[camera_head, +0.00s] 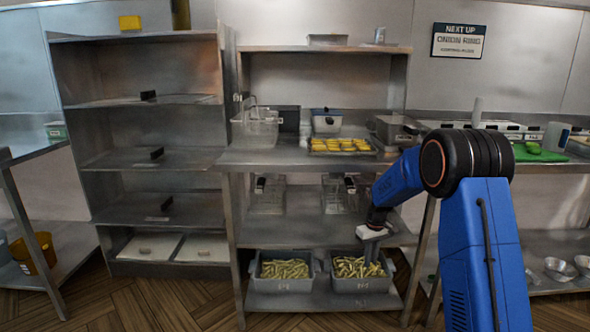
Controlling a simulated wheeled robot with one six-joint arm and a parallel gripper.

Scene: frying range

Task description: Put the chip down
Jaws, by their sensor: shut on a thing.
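My gripper (371,257) points down over the right grey bin (362,286) on the bottom shelf, with its fingertips close to the chips in it. It is shut on a chip, but the chip is too small to pick out from the ones behind it. Pale yellow-green chips (350,267) fill the right bin. The left grey bin (283,286) stands beside it and holds more chips (285,268). My blue arm comes in from the right and hides part of the shelves.
Wire baskets (268,195) stand on the shelf above the bins. A tray (341,152) of yellow pieces sits on the counter, beside another basket (262,130). The "Next up: onion ring" sign (459,41) hangs on the wall. Steel bowls (560,268) are at right.

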